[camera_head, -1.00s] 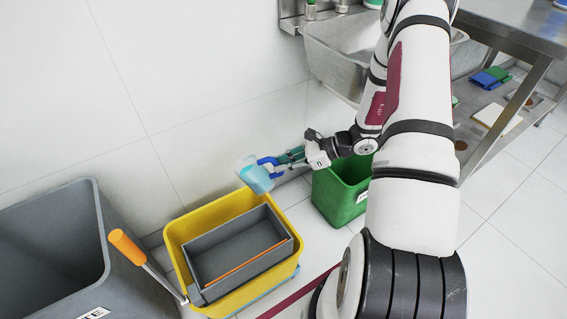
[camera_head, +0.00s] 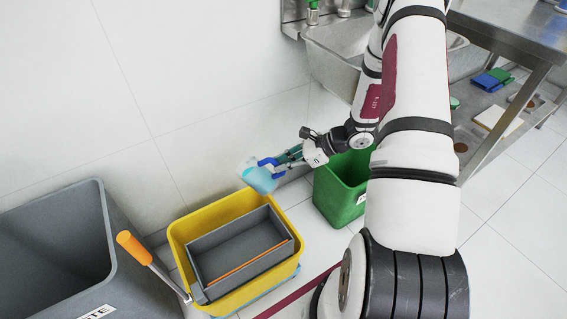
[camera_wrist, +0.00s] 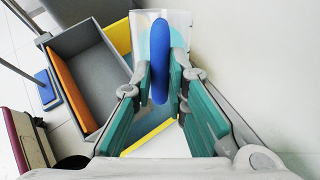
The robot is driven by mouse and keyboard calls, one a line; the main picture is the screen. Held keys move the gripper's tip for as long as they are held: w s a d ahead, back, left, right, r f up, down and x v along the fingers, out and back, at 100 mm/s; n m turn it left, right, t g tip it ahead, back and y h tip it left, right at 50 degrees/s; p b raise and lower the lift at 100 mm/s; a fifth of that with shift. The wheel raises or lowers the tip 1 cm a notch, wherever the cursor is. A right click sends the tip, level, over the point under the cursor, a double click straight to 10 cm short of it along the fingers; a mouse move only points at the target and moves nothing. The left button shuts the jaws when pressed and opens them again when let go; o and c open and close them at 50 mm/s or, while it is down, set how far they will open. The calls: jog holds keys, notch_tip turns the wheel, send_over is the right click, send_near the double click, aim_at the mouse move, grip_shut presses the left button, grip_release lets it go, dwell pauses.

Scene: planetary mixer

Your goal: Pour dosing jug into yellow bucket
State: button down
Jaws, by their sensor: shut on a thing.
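The dosing jug (camera_head: 261,178) is pale, clear blue with a dark blue handle. My gripper (camera_head: 283,159) is shut on the jug's handle and holds it in the air, tilted, above the far right rim of the yellow bucket (camera_head: 187,229). In the wrist view the blue handle (camera_wrist: 159,60) stands between the two teal finger pads, with the clear jug body (camera_wrist: 183,22) behind it. The bucket holds a grey wringer tray (camera_head: 205,285) with an orange strip. Whether liquid is in the jug, I cannot tell.
A large grey bin (camera_head: 50,240) stands left of the yellow bucket. An orange-handled mop stick (camera_head: 134,247) leans between them. A green bin (camera_head: 335,197) stands on the right, below a steel sink (camera_head: 335,55). The white wall is close behind the jug.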

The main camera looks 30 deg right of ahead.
jog(key=shift+r, duration=0.1)
jog(key=shift+w+a+r+g+h+p, duration=0.25)
jog(key=shift+r+g+h+p, duration=0.2)
jog(key=shift+p, duration=0.45)
jog(key=shift+a, duration=0.1)
jog(key=shift+w+a+r+g+h+p, duration=0.25)
jog(key=shift+a+r+g+h+p, duration=0.1)
jog(key=shift+h+p, duration=0.4)
jog(key=shift+w+a+r+g+h+p, duration=0.2)
jog(key=shift+w+a+g+h+p, duration=0.15)
jog(key=shift+p, duration=0.5)
jog(key=shift+a, duration=0.1)
